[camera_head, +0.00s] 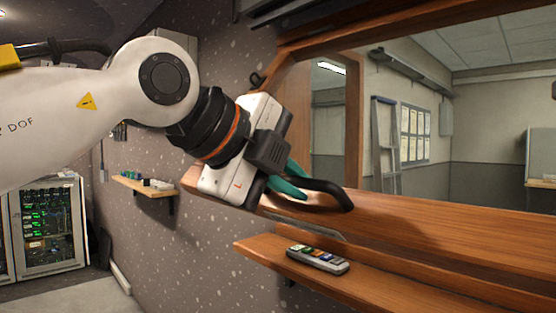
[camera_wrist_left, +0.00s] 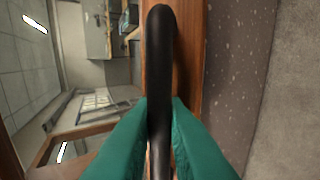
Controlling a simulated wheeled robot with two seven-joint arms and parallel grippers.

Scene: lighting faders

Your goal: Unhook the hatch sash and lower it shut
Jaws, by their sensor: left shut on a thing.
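The hatch sash shows as a brown wooden rail (camera_head: 430,222) running across the lower part of the hatch opening in the head view. A black curved handle (camera_head: 328,192) is fixed to the rail. My left gripper (camera_head: 292,187), with green fingers, is at the handle. In the left wrist view the fingers close on both sides of the handle (camera_wrist_left: 160,60), with the wooden rail (camera_wrist_left: 190,70) behind it. A small dark hook-like piece (camera_head: 257,79) is on the wall beside the upper frame. My right gripper is not in view.
A wooden ledge (camera_head: 400,285) below the rail holds a grey remote (camera_head: 318,260) with coloured buttons. A small shelf (camera_head: 143,187) with small items is on the speckled wall at left. An equipment rack (camera_head: 50,225) stands at far left. A ladder (camera_head: 385,145) shows in the room beyond.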

